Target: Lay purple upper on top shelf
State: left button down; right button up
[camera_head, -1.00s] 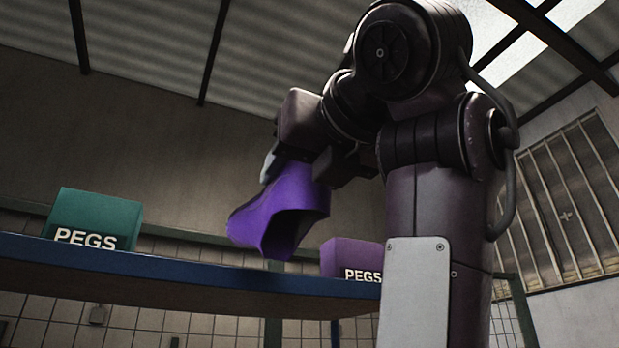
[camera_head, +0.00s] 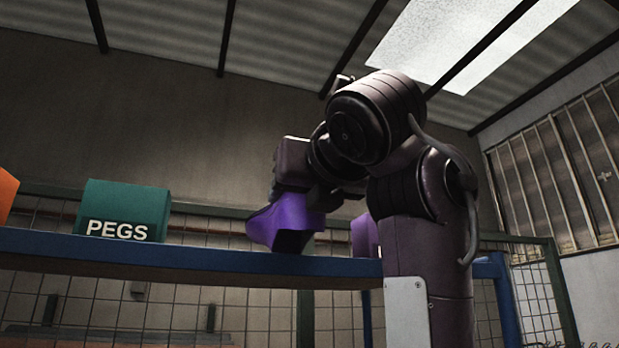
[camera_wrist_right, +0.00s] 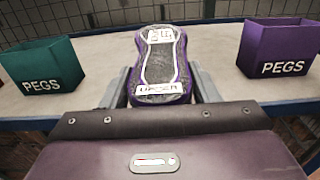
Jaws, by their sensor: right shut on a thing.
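The purple upper (camera_head: 287,221) is in my right gripper (camera_head: 305,200), low at the front edge of the top shelf (camera_head: 190,259) in the head view. In the right wrist view the upper (camera_wrist_right: 160,65) shows its dark sole, with pale labels at both ends. The right gripper's fingers (camera_wrist_right: 160,88) are shut on its two sides. The shelf top (camera_wrist_right: 215,50) spreads pale beneath and beyond it. Whether the upper touches the shelf I cannot tell. My left gripper is not in view.
A green PEGS bin (camera_head: 123,210) stands left of the upper, and a purple PEGS bin (camera_wrist_right: 281,47) stands right, partly behind my arm in the head view. An orange thing (camera_head: 6,193) shows at the far left. Shelf between the bins is clear around the upper.

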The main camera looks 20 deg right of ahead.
aim_at(284, 232)
jog(key=shift+w+a+f, duration=0.1)
jog(key=shift+w+f, duration=0.1)
jog(key=shift+w, duration=1.6)
jog(key=shift+w+a+f, duration=0.1)
jog(key=shift+w+f, duration=0.15)
jog(key=shift+w, duration=1.6)
jog(key=shift+w+f, duration=0.2)
jog(key=shift+w, duration=1.6)
jog(key=shift+f+b, duration=0.65)
jog(key=shift+f, duration=0.2)
jog(key=o, duration=1.2)
jog(key=shift+c, duration=0.2)
jog(key=shift+s, duration=0.1)
jog(key=shift+s+f+b, duration=0.15)
jog(key=shift+s+b, duration=0.1)
jog(key=shift+b, duration=0.1)
jog(key=s+b, duration=0.4)
jog(key=s, duration=0.2)
jog(key=shift+s+d, duration=0.1)
jog(key=shift+s, duration=0.5)
